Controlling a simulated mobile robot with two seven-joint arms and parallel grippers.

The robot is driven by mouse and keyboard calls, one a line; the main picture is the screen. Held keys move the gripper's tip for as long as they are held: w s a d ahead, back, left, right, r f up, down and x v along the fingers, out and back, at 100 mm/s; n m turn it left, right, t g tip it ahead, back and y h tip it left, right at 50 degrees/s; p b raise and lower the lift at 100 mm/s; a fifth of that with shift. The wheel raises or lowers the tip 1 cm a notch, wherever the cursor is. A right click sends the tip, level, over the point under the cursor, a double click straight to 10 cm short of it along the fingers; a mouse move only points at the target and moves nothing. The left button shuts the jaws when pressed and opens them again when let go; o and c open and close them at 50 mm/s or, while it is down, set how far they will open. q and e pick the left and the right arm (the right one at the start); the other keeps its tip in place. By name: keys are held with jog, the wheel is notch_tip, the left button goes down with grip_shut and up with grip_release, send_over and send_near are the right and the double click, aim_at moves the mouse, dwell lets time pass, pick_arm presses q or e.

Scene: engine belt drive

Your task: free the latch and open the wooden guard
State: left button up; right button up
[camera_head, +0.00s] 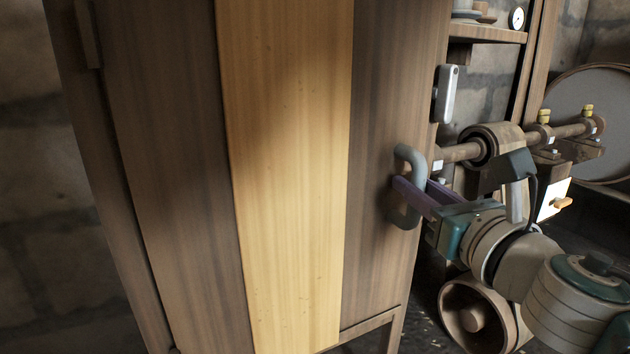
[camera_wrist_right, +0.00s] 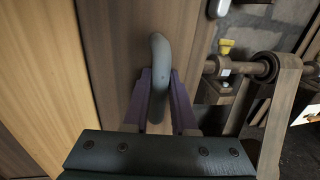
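The wooden guard (camera_head: 285,180) is a tall panel of dark planks with one pale plank down the middle. It fills the left and centre of the head view. A grey curved handle (camera_head: 411,160) stands on its right part. A pale grey latch piece (camera_head: 448,94) sits upright at the guard's right edge, above the handle; it is partly seen at the top of the wrist view (camera_wrist_right: 218,8). My right gripper (camera_head: 412,192) has its purple fingers on both sides of the handle, close against it, as the wrist view (camera_wrist_right: 160,85) shows. My left gripper is not in view.
Right of the guard are a shaft with a pulley (camera_head: 487,144), yellow-topped bearing blocks (camera_head: 543,117), a large wheel (camera_head: 595,120) and a lower pulley (camera_head: 478,315). A shelf (camera_head: 485,32) is above. A stone wall (camera_head: 45,220) stands left.

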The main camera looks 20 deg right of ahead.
grip_shut()
dwell(0.9)
